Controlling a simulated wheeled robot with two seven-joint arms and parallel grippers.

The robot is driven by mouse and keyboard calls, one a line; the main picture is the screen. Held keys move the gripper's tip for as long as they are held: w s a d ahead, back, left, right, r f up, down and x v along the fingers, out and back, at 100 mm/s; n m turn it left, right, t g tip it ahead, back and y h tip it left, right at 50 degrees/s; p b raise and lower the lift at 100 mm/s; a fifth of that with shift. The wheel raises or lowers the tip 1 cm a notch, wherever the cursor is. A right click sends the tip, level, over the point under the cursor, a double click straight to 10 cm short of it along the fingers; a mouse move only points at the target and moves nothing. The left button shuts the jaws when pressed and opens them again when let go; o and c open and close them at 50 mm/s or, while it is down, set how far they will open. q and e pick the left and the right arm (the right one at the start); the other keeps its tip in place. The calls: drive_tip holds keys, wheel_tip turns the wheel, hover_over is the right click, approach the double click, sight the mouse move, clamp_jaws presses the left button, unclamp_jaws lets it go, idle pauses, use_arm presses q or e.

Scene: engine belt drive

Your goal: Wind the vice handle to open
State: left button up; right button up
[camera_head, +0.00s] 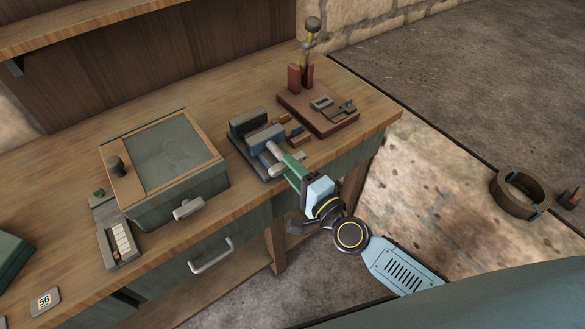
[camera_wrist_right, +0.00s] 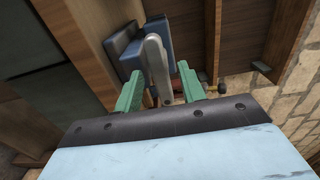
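The vice (camera_head: 247,125), with dark and blue-grey jaws, stands near the front edge of the wooden bench. It also shows in the right wrist view (camera_wrist_right: 130,55). Its pale grey handle (camera_wrist_right: 157,70) is a bar on the near side of the vice. My right gripper (camera_head: 290,167) is at the handle, reaching in from the front right. In the right wrist view its two green fingers (camera_wrist_right: 160,88) stand apart with the handle between them. A gap shows at the right finger; contact at the left is unclear. My left gripper is not in view.
A box with a glass-topped lid (camera_head: 175,150) stands left of the vice, a narrow tray (camera_head: 115,232) beside it. A brown board with small parts (camera_head: 318,112) lies behind right. Drawer handles (camera_head: 211,255) jut from the bench front. A brown ring (camera_head: 519,192) is far right.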

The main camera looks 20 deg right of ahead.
drive_tip(key=shift+w+a, duration=0.1)
drive_tip(key=shift+w, duration=0.05)
clamp_jaws()
